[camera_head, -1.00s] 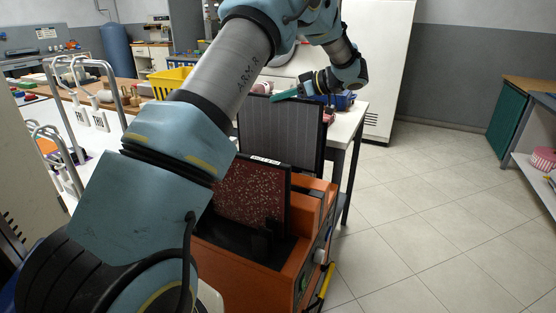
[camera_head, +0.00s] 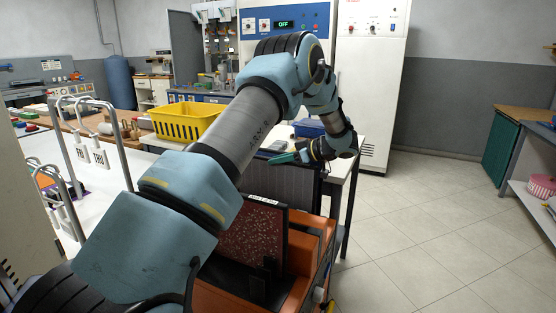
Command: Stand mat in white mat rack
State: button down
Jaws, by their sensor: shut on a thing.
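A dark grey ribbed mat (camera_head: 285,183) hangs upright in front of the table. My gripper (camera_head: 294,157) is shut on its top edge; the teal finger lies along that edge. The mat's lower part is hidden behind a red speckled mat (camera_head: 248,232) with a white label, which stands upright in a black holder on an orange body. A white rack-like stand (camera_head: 98,178) with bent metal tubes and small labels is at left; my arm hides part of it. I cannot tell for sure that it is the mat rack.
A white table (camera_head: 345,150) with a blue bin (camera_head: 308,127) is behind my gripper. A yellow basket (camera_head: 185,122) sits behind my arm. A white cabinet (camera_head: 370,70) stands at the back. The tiled floor (camera_head: 430,230) at right is clear.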

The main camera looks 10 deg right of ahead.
jog(key=c, duration=0.8)
grip_release()
jog(key=b+v, duration=0.2)
jog(key=v, duration=1)
jog(key=shift+r, duration=0.15)
